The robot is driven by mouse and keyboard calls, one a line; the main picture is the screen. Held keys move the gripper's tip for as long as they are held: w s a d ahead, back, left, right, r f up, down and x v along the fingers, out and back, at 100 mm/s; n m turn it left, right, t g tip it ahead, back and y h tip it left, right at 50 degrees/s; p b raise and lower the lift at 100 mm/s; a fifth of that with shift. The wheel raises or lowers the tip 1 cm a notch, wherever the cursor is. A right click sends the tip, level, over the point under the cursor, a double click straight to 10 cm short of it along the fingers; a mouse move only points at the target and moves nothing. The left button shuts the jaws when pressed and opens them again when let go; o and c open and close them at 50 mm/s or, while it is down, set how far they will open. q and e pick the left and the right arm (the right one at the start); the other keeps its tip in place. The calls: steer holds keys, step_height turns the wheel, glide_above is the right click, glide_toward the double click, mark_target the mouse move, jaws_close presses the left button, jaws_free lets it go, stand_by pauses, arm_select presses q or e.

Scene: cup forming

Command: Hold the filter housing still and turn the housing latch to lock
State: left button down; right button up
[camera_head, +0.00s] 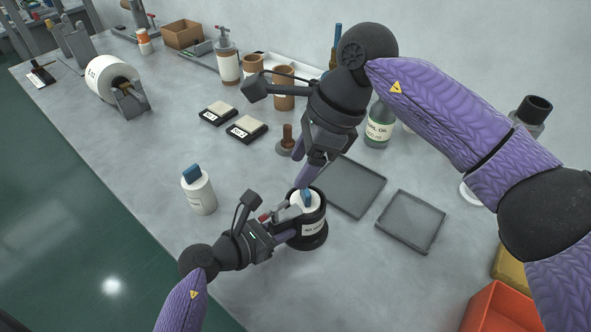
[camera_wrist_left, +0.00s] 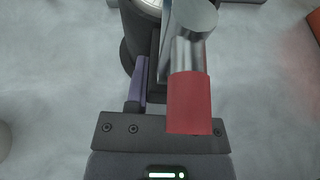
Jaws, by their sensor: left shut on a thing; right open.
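The filter housing (camera_head: 311,233) is a black cylinder with a white label, upright on the table. A white cylinder with a blue piece (camera_head: 307,196) shows in its top. The housing latch, a metal lever with a red grip (camera_head: 265,217), sticks out to the housing's left; the grip also shows in the left wrist view (camera_wrist_left: 188,103). My left gripper (camera_head: 284,228) is shut at the housing's left side, below the lever; the lever hides part of the contact. In the left wrist view, the housing (camera_wrist_left: 131,45) is at the top. My right gripper (camera_head: 306,178) is open, just above the housing.
Two dark trays (camera_head: 410,222) lie right of the housing. A white cylinder with a blue top (camera_head: 198,191) stands to the left. A brown-handled tamper (camera_head: 287,141) and two scales (camera_head: 247,130) are behind. An orange bin (camera_head: 500,309) is at the lower right. The front-left table is clear.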

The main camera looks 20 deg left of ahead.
arm_select(q)
steer(key=shift+c, duration=2)
jaws_free()
